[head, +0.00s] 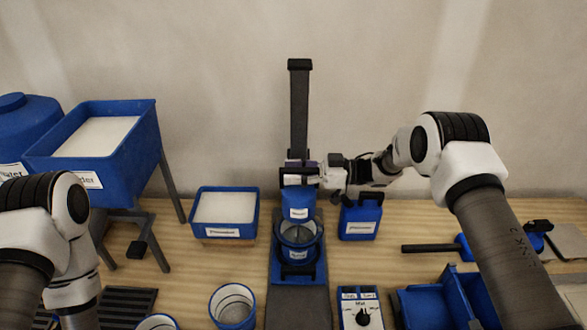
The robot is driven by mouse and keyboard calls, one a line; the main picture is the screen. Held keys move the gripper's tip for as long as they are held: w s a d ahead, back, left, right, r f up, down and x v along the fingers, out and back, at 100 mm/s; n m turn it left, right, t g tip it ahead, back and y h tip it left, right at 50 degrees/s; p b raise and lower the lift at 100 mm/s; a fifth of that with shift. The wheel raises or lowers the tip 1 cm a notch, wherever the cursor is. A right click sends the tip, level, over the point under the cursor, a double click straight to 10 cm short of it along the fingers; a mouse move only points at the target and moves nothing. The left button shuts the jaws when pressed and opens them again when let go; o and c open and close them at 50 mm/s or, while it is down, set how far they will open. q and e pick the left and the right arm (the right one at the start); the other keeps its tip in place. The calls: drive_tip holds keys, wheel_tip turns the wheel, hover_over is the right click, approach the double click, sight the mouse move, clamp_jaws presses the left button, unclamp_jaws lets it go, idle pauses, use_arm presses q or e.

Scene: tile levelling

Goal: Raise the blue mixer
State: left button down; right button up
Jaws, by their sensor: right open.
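The blue mixer (298,200) is a blue head with a small white label on a dark upright post (299,110). It sits low on the post, just over a blue bucket (298,240) on the stand's blue base. My right gripper (322,177) reaches in from the right at the top of the mixer head, beside the post. It is open; whether its fingers touch the mixer is too small to tell. My left arm shows at the lower left, but its gripper is out of the picture.
A blue tray of white material (225,207) stands left of the mixer. A blue jug (361,218) stands close on the right, below my right wrist. A control box with a dial (361,310) and an empty bucket (233,305) are in front. A raised blue hopper (130,140) stands left.

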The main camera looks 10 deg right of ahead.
drive_tip(key=shift+c, duration=0.7)
clamp_jaws()
wheel_tip(320, 180, up, 13)
drive_tip(key=p, duration=0.5)
drive_tip(key=shift+w, duration=0.15)
drive_tip(key=shift+r, duration=0.1)
unclamp_jaws()
drive_tip(key=shift+o, duration=0.7)
